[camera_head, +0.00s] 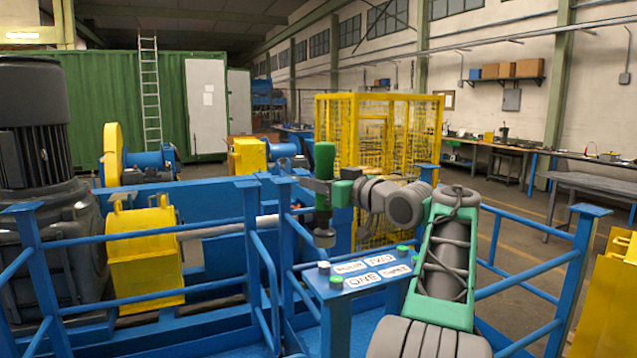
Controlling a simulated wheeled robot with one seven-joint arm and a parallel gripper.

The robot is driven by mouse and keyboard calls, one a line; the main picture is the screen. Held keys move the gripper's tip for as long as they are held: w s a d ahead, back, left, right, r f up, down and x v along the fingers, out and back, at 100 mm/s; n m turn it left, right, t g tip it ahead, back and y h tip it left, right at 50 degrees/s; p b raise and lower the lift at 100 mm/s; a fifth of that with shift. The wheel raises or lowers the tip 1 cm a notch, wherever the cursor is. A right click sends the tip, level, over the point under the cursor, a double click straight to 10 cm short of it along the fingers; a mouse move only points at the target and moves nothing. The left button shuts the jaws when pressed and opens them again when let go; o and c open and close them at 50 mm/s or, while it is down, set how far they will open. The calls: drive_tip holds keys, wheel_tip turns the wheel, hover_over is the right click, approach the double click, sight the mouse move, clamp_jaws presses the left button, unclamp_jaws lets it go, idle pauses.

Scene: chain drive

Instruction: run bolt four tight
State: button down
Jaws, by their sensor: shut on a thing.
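My gripper (333,188) is shut on an upright green and dark tool (324,160) with a wide grey lower end. The tool's lower end hangs above and left of a small panel (372,290) on a blue post, apparently clear of it. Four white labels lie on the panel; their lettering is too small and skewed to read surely. Green-topped round parts sit at the panel's left edge (336,283) and far right edge (402,250). I cannot tell which of them is bolt four. My forearm covers part of the panel's right side.
Blue railings (265,265) surround the panel. A yellow housing (143,255) on a shaft and a large dark motor (35,150) stand left. A yellow mesh cage (375,150) stands behind.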

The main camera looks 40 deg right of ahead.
sight(319, 219)
drive_tip(key=shift+f+b, duration=2.05)
drive_tip(key=shift+f, duration=0.35)
drive_tip(key=shift+f+b, duration=1.45)
drive_tip(key=shift+f, duration=0.2)
drive_tip(key=shift+d+f, duration=0.1)
drive_tip(key=shift+f, duration=0.4)
wheel_tip(319, 219, up, 8)
drive_tip(key=p, duration=0.5)
drive_tip(key=shift+p, duration=0.4)
